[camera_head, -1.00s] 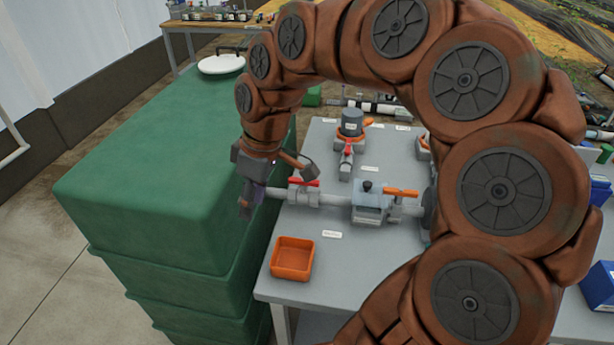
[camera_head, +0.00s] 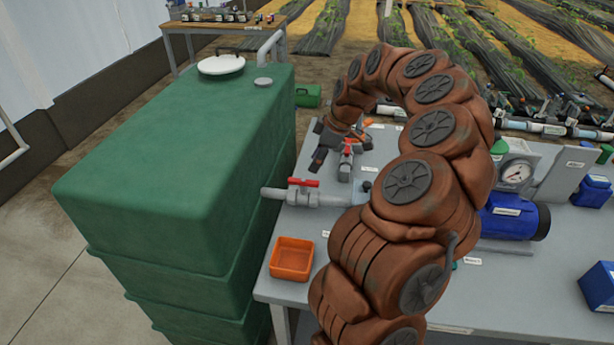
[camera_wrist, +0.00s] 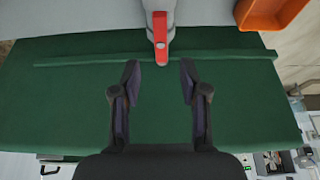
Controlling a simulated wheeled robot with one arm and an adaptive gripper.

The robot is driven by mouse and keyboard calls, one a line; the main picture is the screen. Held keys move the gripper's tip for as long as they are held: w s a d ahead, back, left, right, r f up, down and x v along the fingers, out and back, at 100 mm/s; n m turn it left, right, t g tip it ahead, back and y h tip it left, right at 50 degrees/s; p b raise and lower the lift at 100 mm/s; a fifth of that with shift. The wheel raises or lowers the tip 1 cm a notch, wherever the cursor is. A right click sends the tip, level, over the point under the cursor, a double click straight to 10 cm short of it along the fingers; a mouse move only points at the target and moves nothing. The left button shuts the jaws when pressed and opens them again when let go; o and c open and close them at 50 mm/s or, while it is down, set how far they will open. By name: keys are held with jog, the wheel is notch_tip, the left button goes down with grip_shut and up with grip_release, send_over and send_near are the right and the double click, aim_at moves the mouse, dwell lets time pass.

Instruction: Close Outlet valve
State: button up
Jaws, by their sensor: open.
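A valve with a red lever handle (camera_head: 304,183) sits on a grey pipe (camera_head: 325,200) beside the green tank. The handle lies roughly along the pipe. I cannot read its label, so I cannot tell for sure that it is the Outlet valve. In the wrist view a red handle (camera_wrist: 161,33) lies just beyond the gap between my fingers, at the end of the grey pipe. My gripper (camera_wrist: 160,75) is open and empty, with its fingers apart and not touching the handle. In the head view my gripper (camera_head: 318,158) is behind and slightly right of that valve.
The green tank (camera_head: 170,190) fills the left side. An orange tray (camera_head: 291,272) is in front of the valve on the grey table. Another red-handled valve (camera_head: 347,150) stands near my wrist. A blue motor (camera_head: 520,222) and gauge (camera_head: 516,173) are at right.

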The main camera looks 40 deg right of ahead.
aim_at(304, 181)
jog(key=p+x, duration=0.2)
jog(key=x, duration=0.5)
jog(key=shift+a+f, duration=0.1)
jog(key=shift+a, duration=0.05)
grip_shut()
